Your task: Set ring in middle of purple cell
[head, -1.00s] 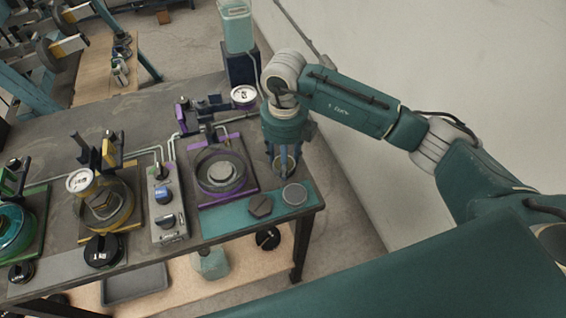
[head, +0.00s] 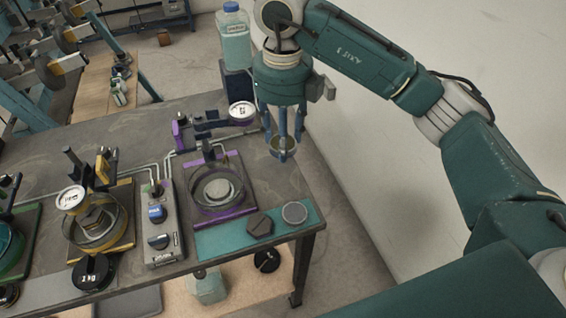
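The purple cell is a round clear-walled dish (head: 193,194) on a dark base with purple strips front and back. A pale disc (head: 218,189) lies inside it. My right gripper (head: 283,137) hangs fingers-down to the right of the cell, above the table's right side. A small brass-coloured ring (head: 284,155) sits at its fingertips, clear of the table as far as I can tell. The fingers appear closed on the ring, though the exact contact is too small to see. My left gripper is not in view.
A teal mat (head: 230,240) with a dark hexagonal piece (head: 259,224) and a grey disc (head: 294,213) lies in front of the cell. A purple clamp arm with a gauge (head: 242,112) stands behind it. A control box (head: 160,228) and yellow cell (head: 92,222) are to the left.

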